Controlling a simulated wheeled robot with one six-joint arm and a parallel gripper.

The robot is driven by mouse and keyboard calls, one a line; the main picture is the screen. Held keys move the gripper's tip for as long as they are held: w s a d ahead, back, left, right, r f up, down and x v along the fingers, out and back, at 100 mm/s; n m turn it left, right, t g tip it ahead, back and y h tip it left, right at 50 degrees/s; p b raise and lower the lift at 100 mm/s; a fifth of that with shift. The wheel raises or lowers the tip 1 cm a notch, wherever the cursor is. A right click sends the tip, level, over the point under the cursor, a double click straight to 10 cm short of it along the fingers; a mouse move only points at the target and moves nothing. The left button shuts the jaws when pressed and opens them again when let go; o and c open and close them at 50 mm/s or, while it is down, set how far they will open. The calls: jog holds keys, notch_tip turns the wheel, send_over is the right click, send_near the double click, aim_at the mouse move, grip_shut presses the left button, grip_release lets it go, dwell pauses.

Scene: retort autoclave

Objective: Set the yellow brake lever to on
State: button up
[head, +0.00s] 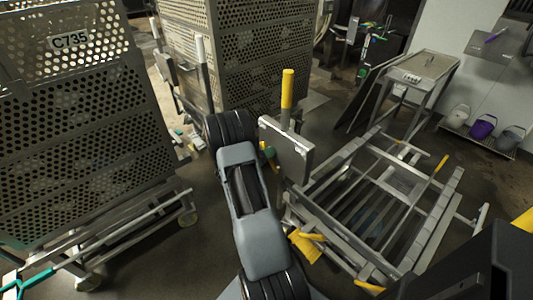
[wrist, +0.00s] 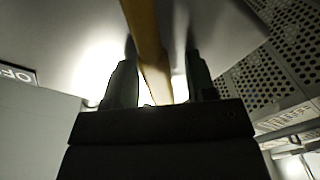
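A yellow lever (wrist: 148,40) runs down from the top edge of the wrist view and passes between the two fingers of my gripper (wrist: 160,85). The fingers are apart, one on each side of it, with a bright gap at least on the right. Behind it is a pale panel (wrist: 85,45), and a dark label (wrist: 17,74) reading "OF", cut off, is at the left. In the head view, a yellow-topped upright post (head: 287,90) rises by a grey plate (head: 287,152) on the low metal frame (head: 340,220). My gripper is not clearly visible there.
A perforated crate marked C735 (head: 75,130) stands on a wheeled trolley at left, with another crate (head: 240,50) behind. A steel table (head: 425,70) and several buckets (head: 483,127) are at right.

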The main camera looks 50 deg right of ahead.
jog(key=w+a, duration=0.2)
jog(key=a, duration=1.1)
jog(key=shift+a, duration=0.3)
jog(key=shift+w+f, duration=0.1)
